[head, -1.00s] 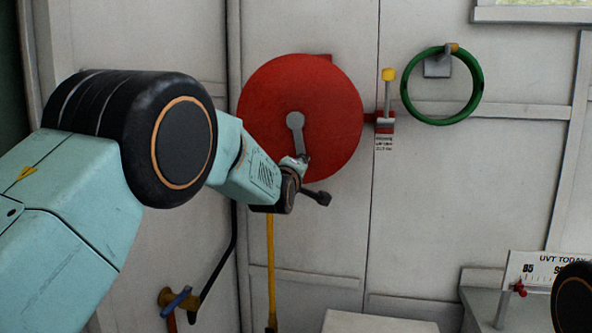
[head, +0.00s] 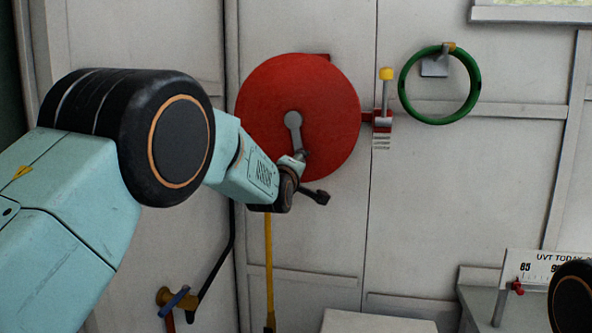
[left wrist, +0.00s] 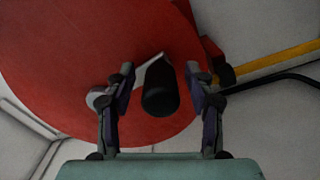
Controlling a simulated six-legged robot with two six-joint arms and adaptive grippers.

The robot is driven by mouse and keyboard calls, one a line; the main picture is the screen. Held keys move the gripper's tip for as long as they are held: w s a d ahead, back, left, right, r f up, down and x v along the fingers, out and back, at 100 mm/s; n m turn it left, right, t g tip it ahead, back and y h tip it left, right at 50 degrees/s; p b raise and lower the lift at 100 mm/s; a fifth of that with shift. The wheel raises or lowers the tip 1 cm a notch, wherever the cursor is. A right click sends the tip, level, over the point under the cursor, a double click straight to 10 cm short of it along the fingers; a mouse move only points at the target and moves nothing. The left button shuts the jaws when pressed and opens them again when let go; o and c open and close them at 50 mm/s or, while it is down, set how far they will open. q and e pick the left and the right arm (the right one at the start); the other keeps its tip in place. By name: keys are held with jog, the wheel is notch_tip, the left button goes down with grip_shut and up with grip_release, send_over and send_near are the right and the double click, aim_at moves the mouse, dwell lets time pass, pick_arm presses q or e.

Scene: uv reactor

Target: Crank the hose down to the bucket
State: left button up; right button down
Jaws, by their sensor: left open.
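The red hose reel (head: 335,95) is on the wall in the head view and fills the upper left of the left wrist view (left wrist: 60,60). Its grey crank arm (head: 293,122) points down from the hub. The black crank handle (left wrist: 160,95) lies between the two fingers of my left gripper (left wrist: 162,88), which is open with gaps on both sides of it. In the head view my left gripper (head: 300,188) is at the reel's lower edge, partly hidden by its own wrist. The yellow hose (head: 269,260) hangs below the reel. No bucket shows.
A yellow-topped lever (head: 386,85) stands on a red bracket right of the reel. A green hose ring (head: 404,100) hangs further right. A blue-handled valve (head: 176,298) is at lower left. A pale box top (head: 375,322) and a gauge board (head: 535,268) are low and right.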

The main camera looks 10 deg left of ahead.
pick_arm(q)
jog(key=s, duration=1.2)
jog(key=shift+a, duration=0.15)
jog(key=shift+w+a, duration=0.1)
